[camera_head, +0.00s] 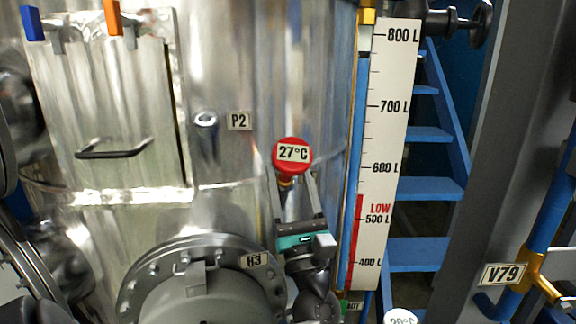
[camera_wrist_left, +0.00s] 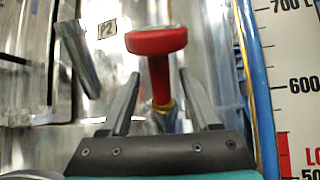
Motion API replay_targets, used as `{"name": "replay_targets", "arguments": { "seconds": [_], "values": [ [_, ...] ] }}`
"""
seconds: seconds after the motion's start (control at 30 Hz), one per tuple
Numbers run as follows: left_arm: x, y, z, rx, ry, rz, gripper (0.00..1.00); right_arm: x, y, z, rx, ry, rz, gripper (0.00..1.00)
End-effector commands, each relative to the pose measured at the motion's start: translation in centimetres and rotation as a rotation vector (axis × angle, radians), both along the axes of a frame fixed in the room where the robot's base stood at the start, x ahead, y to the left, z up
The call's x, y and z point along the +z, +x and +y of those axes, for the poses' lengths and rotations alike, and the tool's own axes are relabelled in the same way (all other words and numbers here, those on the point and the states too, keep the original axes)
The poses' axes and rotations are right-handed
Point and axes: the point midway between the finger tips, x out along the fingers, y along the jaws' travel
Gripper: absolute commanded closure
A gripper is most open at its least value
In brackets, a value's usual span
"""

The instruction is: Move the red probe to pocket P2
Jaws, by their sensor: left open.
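The red probe (camera_head: 291,155) has a round red head with a dial reading 27°C. In the left wrist view the probe (camera_wrist_left: 160,42) shows its red stem and a brass-coloured collar. My left gripper (camera_head: 291,180) is open, with one finger on each side of the stem below the head. In the left wrist view gaps show between the fingers (camera_wrist_left: 158,78) and the stem. Pocket P2 (camera_head: 206,120) is a short metal stub on the vessel wall, left of its P2 label (camera_head: 239,121). The pocket under the probe is hidden. My right gripper is not in view.
A round flanged cover (camera_head: 205,290) labelled H3 is at the bottom. A level scale (camera_head: 392,130) stands to the right, with blue stairs (camera_head: 415,185) behind. A door handle (camera_head: 115,150) juts out at the left. The wall between P2 and the probe looks clear.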

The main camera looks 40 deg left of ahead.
Motion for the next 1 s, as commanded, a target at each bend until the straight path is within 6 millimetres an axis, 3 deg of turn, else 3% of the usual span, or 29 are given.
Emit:
{"name": "replay_targets", "arguments": {
  "seconds": [0.2, 1.0],
  "values": [
    [0.01, 0.01, 0.01, 0.0, 0.0, 0.0, 0.38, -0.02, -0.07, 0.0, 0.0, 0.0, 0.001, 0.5],
    [0.02, -0.01, -0.02, 0.0, 0.001, -0.001, 0.82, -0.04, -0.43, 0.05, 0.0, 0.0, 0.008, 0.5]
  ]
}}
